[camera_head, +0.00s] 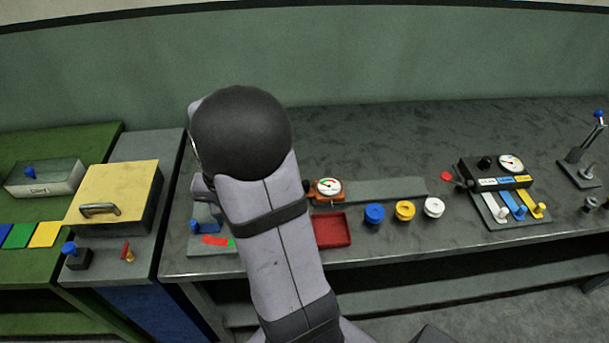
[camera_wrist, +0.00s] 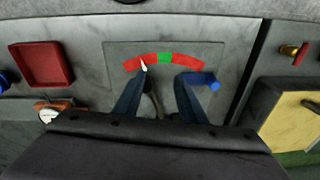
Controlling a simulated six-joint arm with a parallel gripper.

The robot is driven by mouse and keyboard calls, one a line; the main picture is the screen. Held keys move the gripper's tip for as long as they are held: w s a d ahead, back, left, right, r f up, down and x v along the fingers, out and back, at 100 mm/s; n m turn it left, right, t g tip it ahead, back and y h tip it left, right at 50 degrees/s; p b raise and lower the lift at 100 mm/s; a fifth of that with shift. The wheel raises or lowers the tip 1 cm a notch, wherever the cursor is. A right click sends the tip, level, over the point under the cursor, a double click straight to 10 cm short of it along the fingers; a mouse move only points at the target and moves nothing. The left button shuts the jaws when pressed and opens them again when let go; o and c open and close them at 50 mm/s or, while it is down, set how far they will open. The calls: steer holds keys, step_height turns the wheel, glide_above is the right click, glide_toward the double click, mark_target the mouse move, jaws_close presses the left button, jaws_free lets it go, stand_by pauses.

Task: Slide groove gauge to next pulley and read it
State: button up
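The groove gauge (camera_head: 328,187) is a white round dial with a coloured band on an orange carriage, at the left end of the visible grey rail (camera_head: 385,190). Its dial (camera_wrist: 47,115) and orange carriage (camera_wrist: 68,103) show partly at lower left in the wrist view. A blue pulley (camera_head: 375,213), a yellow pulley (camera_head: 405,210) and a white pulley (camera_head: 434,207) stand in a row before the rail. My gripper (camera_wrist: 160,88) has its fingers apart, over a plate with a red-green-red scale (camera_wrist: 164,58); a white pointer lies on the left red part. My arm hides the gripper in the head view.
A blue handle (camera_wrist: 202,79) is close beside the right finger. A red tray (camera_head: 332,230) lies in front of the gauge. A panel with a dial and coloured levers (camera_head: 507,195) stands to the right. A yellow-topped box (camera_head: 118,190) is to the left.

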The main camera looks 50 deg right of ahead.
steer(key=d+r+m+g+p, duration=0.1)
steer(key=d+r+m+p, duration=0.15)
steer(key=d+m, duration=0.85)
steer(key=m+p, duration=0.2)
glide_above(305, 182)
steer(key=shift+f+p, duration=1.4)
steer(key=shift+f, duration=2.3)
jaws_close()
